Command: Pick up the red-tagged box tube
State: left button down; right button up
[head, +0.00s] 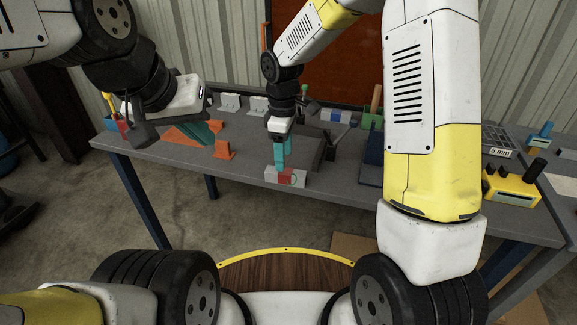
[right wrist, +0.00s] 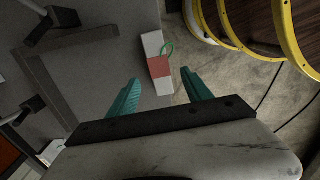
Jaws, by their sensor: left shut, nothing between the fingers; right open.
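The red-tagged box tube (head: 288,176) is a short light-grey bar with a red band around its middle, lying near the front edge of the workbench. In the right wrist view the tube (right wrist: 153,46) lies ahead, with a green ring at its red band. My right gripper (head: 282,165) points down at the tube; its teal fingers (right wrist: 165,88) are open, with the tube's near end in line with the gap. I cannot tell how far above it they are. My left gripper (head: 205,138) is shut and empty, above the bench's left part.
The grey workbench (head: 345,190) has orange angled pieces (head: 222,150) on the left, grey brackets (head: 258,105) behind, a dark steel frame (right wrist: 45,70) beside the tube, and a yellow device (head: 512,187) at right. Bare bench lies around the tube's left side.

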aim_at(286, 171)
jog(key=f, duration=0.7)
jog(key=shift+d, duration=0.35)
jog(key=shift+r, duration=0.1)
grip_shut()
